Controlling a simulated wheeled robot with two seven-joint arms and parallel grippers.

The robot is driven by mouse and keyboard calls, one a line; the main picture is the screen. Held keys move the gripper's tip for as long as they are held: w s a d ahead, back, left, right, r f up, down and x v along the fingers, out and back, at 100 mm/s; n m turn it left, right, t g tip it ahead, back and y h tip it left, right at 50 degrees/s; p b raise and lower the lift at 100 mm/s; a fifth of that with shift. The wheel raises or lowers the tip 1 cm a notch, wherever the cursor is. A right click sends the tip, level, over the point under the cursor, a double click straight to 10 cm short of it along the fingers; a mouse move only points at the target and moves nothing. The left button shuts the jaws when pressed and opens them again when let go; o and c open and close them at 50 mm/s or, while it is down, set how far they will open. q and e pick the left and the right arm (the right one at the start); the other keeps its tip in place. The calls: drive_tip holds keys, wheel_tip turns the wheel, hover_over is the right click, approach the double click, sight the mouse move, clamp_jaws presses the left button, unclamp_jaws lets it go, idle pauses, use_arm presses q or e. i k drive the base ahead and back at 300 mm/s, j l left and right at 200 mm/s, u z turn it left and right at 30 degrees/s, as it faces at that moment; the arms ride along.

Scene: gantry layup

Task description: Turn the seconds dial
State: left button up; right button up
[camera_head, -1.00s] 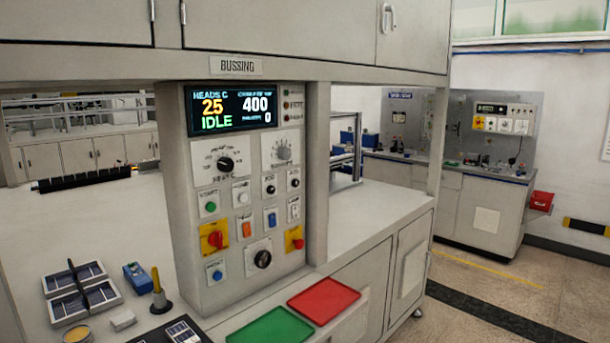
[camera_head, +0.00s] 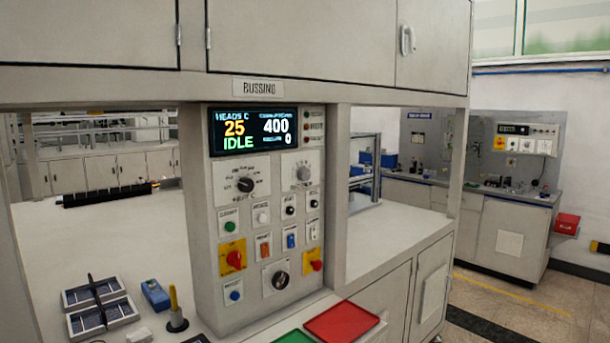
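The control panel (camera_head: 205,270) stands upright under the BUSSING sign. Its display (camera_head: 253,130) reads 25, IDLE, 400 and 0. Below the display are a large black dial (camera_head: 246,185) on the left and a grey dial (camera_head: 303,173) on the right, each on a white plate with marks around it. Another black knob (camera_head: 280,280) sits low on the panel. The plate lettering is too small to read, so I cannot tell which is the seconds dial. Neither of my grippers is in view.
The panel also holds a green button (camera_head: 230,227), a red rotary switch on yellow (camera_head: 234,260) and a red knob on yellow (camera_head: 316,265). A red tray (camera_head: 341,322) and a green tray (camera_head: 294,337) lie in front. Dark blue cell holders (camera_head: 98,305) lie left. Cabinets hang overhead.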

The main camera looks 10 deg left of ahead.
sight(304, 174)
drive_tip(key=i+z, duration=0.75)
drive_tip(key=i+j+z, duration=0.25)
drive_tip(key=z, duration=0.15)
drive_tip(key=i, duration=0.1)
